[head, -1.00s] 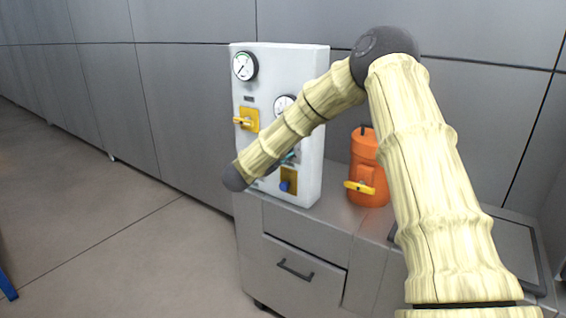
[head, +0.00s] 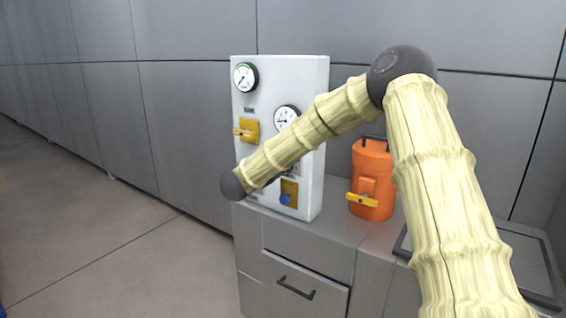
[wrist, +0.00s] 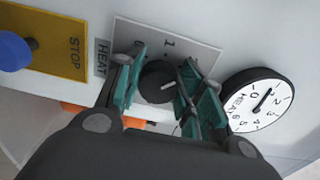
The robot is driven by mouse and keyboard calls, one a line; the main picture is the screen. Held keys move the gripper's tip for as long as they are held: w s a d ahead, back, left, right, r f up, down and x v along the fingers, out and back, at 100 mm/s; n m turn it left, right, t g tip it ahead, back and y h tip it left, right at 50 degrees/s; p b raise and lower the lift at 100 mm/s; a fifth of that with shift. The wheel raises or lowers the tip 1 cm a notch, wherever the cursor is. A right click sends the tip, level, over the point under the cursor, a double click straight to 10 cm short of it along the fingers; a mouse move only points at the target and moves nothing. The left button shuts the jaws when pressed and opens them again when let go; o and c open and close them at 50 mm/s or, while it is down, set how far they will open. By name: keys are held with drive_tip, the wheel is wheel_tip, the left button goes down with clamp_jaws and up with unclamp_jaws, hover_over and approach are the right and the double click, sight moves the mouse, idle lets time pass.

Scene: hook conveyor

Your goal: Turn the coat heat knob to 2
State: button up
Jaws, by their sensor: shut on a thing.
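The coat heat knob (wrist: 158,80) is a round dark knob on a light grey plate (wrist: 198,52) beside a HEAT label (wrist: 102,58) in the wrist view. A "1" is readable on the plate above the knob; other marks are hidden by my fingers. My gripper (wrist: 162,90) has its teal finger pads on both sides of the knob and is shut on it. The knob's exact pointing is hard to tell. The HEAT gauge (wrist: 258,100) is to its right, its needle tilted up and right. In the head view my forearm covers the knob.
The white panel (head: 312,75) stands on a grey cabinet (head: 300,240) and also carries a top gauge (head: 245,77), a yellow valve (head: 247,131) and a blue STOP knob (head: 285,199). An orange canister (head: 372,175) with a yellow lever stands to the right, near my arm.

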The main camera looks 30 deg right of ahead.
drive_tip(key=shift+f, duration=0.2)
drive_tip(key=o, duration=1)
drive_tip(key=shift+r, duration=0.1)
drive_tip(key=shift+a, duration=0.1)
drive_tip(key=v, duration=1.1)
drive_tip(key=shift+s+a, duration=0.2)
drive_tip(key=shift+a, duration=0.15)
